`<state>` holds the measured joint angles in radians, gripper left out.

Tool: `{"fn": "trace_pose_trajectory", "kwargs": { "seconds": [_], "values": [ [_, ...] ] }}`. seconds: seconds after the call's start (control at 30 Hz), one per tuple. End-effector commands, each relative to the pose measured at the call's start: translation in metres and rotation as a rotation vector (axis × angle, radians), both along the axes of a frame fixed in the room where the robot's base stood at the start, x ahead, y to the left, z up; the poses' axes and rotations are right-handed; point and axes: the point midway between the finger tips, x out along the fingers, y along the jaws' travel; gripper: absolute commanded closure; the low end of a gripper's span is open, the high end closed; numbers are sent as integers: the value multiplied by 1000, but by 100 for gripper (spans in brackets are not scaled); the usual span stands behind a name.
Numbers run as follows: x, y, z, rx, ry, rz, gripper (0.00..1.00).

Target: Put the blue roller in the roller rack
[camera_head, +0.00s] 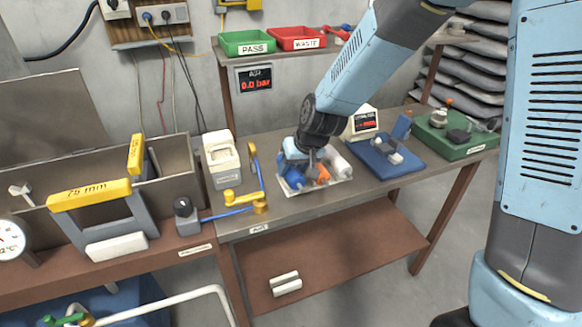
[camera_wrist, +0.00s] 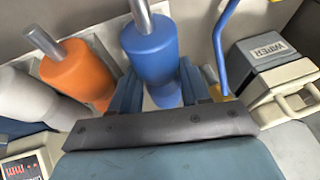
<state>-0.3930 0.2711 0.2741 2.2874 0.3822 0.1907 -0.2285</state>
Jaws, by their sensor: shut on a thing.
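The blue roller (camera_wrist: 152,45) shows in the wrist view, a blue cylinder with a metal pin at its end. It sits between the fingers of my gripper (camera_wrist: 158,85), which is shut on it. In the head view the blue roller (camera_head: 295,178) is partly hidden below my gripper (camera_head: 297,165). It is on or just above a pale tray (camera_head: 290,192); I cannot tell which. An orange roller (camera_wrist: 78,72) and a grey-white roller (camera_wrist: 32,97) are beside it to the left in the wrist view. I cannot make out a separate roller rack.
The white box labelled WIPER (camera_wrist: 268,60) and a blue rod (camera_wrist: 224,30) are close on the right in the wrist view. In the head view a blue fixture (camera_head: 385,165) and a small display (camera_head: 362,124) stand right of the tray. Green and red bins (camera_head: 246,43) are above.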

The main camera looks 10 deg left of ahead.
Motion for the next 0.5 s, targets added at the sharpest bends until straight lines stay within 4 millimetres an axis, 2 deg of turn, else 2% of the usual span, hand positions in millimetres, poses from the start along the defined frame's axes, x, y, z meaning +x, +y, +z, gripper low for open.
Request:
{"fn": "trace_pose_trajectory", "kwargs": {
  "seconds": [0.27,0.3,0.5],
  "values": [
    [-3,1,-2,-2,7,5,94],
    [-3,1,-2,-2,7,5,50],
    [-3,1,-2,-2,6,3,31]
  ]
}}
